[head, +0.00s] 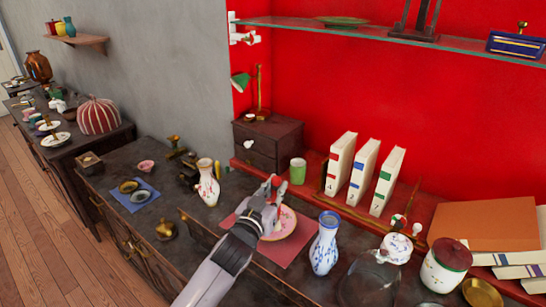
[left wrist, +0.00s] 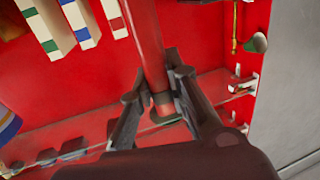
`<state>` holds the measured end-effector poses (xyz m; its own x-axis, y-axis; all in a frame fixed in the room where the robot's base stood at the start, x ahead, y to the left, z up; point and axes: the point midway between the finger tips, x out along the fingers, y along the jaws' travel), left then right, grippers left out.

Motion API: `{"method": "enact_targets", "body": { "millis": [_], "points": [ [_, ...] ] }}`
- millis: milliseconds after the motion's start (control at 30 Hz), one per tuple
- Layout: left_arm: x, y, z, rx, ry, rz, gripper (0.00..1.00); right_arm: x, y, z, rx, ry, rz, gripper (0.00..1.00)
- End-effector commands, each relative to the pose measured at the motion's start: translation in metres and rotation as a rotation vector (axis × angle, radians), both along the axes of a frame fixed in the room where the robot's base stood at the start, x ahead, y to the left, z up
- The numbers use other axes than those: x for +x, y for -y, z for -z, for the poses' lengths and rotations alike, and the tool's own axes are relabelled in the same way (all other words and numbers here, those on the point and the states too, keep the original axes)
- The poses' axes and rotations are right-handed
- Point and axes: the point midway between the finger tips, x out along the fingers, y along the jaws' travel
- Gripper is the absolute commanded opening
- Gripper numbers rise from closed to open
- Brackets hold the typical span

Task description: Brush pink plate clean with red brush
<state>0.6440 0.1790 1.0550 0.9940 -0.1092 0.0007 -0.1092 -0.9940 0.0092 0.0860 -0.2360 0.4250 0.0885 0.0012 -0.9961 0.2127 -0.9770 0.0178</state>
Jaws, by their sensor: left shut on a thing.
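The pink plate (head: 289,228) lies on a red mat (head: 295,252) on the dark cabinet top in the head view. My left gripper (head: 271,194) is over the plate and hides its left part. It is shut on the red brush (head: 276,181), whose red end stands up above the fingers. In the left wrist view the brush's long red handle (left wrist: 147,45) passes between the fingers of the left gripper (left wrist: 157,90). The bristles are not clearly seen, and I cannot tell whether they touch the plate. My right gripper is not in view.
A blue-and-white vase (head: 325,244) stands right of the plate, and a white floral vase (head: 208,184) to its left. A green cup (head: 298,171) and several books (head: 363,172) stand behind. A glass shelf (head: 390,38) spans the red wall above.

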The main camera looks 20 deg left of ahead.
Motion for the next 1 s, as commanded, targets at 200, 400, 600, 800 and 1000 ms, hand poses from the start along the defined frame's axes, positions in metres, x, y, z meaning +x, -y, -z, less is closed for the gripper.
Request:
{"method": "enact_targets", "body": {
  "millis": [200, 400, 600, 800, 1000],
  "points": [
    [0.044, -0.017, -0.033, 0.01, 0.0, -0.018, 0.0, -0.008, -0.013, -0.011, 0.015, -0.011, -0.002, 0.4],
    [0.051, -0.021, -0.031, 0.008, -0.002, -0.023, 0.0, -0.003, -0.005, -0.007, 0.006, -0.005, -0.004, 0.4],
    [0.05, -0.021, -0.014, 0.008, -0.002, -0.022, 0.0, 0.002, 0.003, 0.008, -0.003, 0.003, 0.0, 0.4],
    [0.05, -0.021, 0.006, 0.009, -0.002, -0.023, 0.0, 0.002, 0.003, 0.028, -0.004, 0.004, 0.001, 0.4],
    [0.05, -0.021, 0.017, 0.009, -0.002, -0.023, 0.0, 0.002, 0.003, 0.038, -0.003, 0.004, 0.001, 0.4]
  ]
}}
